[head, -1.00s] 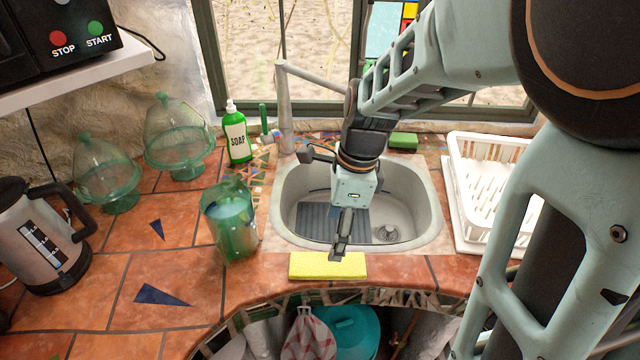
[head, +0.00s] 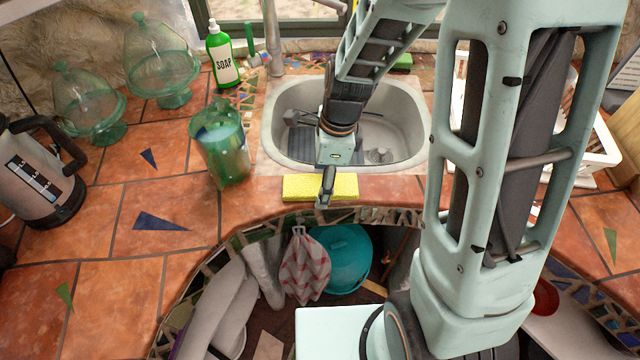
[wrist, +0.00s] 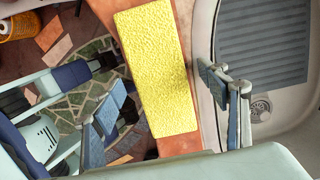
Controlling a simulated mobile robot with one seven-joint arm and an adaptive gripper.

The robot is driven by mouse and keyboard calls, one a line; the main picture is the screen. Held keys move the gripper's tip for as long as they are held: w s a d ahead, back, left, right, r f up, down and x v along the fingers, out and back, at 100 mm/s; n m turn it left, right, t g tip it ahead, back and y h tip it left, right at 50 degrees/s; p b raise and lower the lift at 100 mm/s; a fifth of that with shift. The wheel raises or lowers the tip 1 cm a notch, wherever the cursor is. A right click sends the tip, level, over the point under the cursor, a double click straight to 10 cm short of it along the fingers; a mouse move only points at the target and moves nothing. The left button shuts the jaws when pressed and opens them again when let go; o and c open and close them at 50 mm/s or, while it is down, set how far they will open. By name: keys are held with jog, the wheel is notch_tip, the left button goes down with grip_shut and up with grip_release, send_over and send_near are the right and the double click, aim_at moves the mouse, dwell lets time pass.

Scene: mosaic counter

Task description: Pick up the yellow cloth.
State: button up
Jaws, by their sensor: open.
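The yellow cloth (head: 298,188) is a flat, textured yellow rectangle on the tiled counter, along the front edge of the sink. My gripper (head: 325,198) hangs over the cloth's middle in the head view, pointing down. In the wrist view the cloth (wrist: 155,72) lies lengthwise between the two spread fingers of my gripper (wrist: 160,95), one on each side. The jaws are open and empty. I cannot tell how high the fingertips are above the counter.
The sink (head: 400,140) lies just behind the cloth. A green glass pitcher (head: 222,155) stands left of it, with a soap bottle (head: 222,62) farther back. In front, the counter edge drops to an open space with a teal bucket (head: 345,262) and a checked towel (head: 305,265).

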jog(key=c, duration=1.2)
jog(key=shift+r, duration=0.25)
jog(key=shift+c, duration=0.2)
